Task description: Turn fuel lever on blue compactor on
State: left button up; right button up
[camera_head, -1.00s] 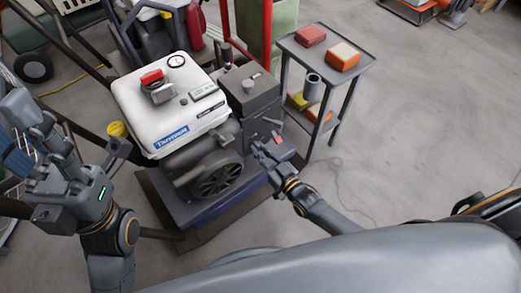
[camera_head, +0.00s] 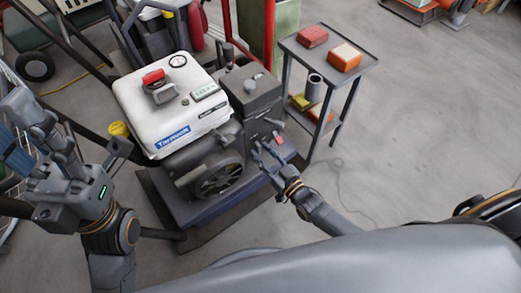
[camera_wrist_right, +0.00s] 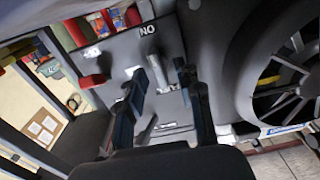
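The compactor (camera_head: 175,115) has a white tank on top, a dark engine and a blue base. In the right wrist view, its dark side panel (camera_wrist_right: 118,52) carries an upside-down "ON" mark (camera_wrist_right: 147,29). A small grey lever (camera_wrist_right: 158,72) shows on this panel below the mark, near the fingertips. I cannot tell whether they touch it. A red handle (camera_wrist_right: 93,80) lies to its left. My right gripper (camera_head: 267,150) is at the engine's side with its fingers apart; they also show in the wrist view (camera_wrist_right: 160,80). My left gripper (camera_head: 40,135) is left of the compactor, fingers apart and empty.
A small dark cart (camera_head: 330,52) with red and orange boxes stands right behind the compactor. A yellow cap (camera_head: 118,129) is left of the tank. The dark fan wheel (camera_head: 218,180) faces me. Open floor (camera_head: 430,130) lies at the right.

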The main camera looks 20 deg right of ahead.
jog(key=v, duration=1)
jog(key=shift+s, duration=0.3)
jog(key=shift+d, duration=0.15)
